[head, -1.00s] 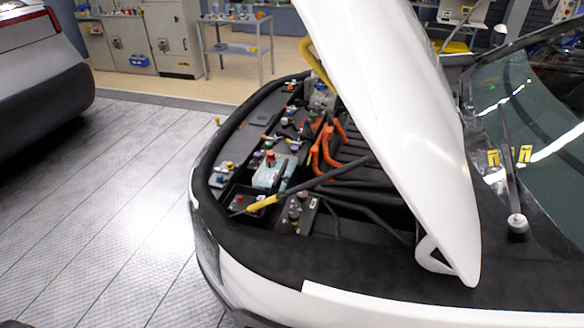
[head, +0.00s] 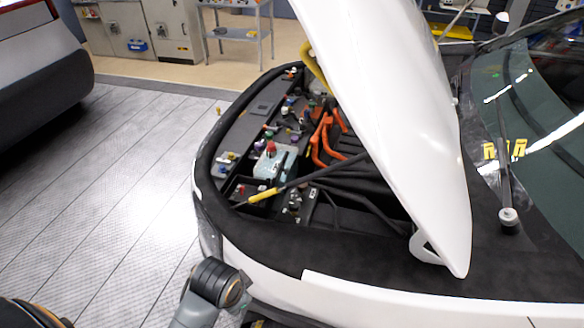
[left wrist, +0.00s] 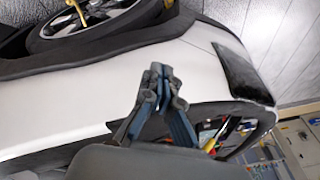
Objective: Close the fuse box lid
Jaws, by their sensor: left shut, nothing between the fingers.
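The open engine bay (head: 290,150) of a white car fills the middle of the head view. I cannot clearly make out the fuse box lid among its dark boxes and small coloured caps. A black box (head: 298,205) sits near the front edge, beside a pale blue-grey unit with a red cap (head: 270,160). My left gripper (left wrist: 158,75) shows in the left wrist view, shut and empty, in front of the car's white body (left wrist: 80,115). It appears apart from the bay, which shows partly at the lower right there. My right gripper is not in view.
The raised white hood (head: 405,130) overhangs the bay's right side. A dark prop rod with a yellow grip (head: 263,196) crosses the bay. Open floor (head: 120,190) lies left of the car. A wheel (left wrist: 80,18) shows in the left wrist view.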

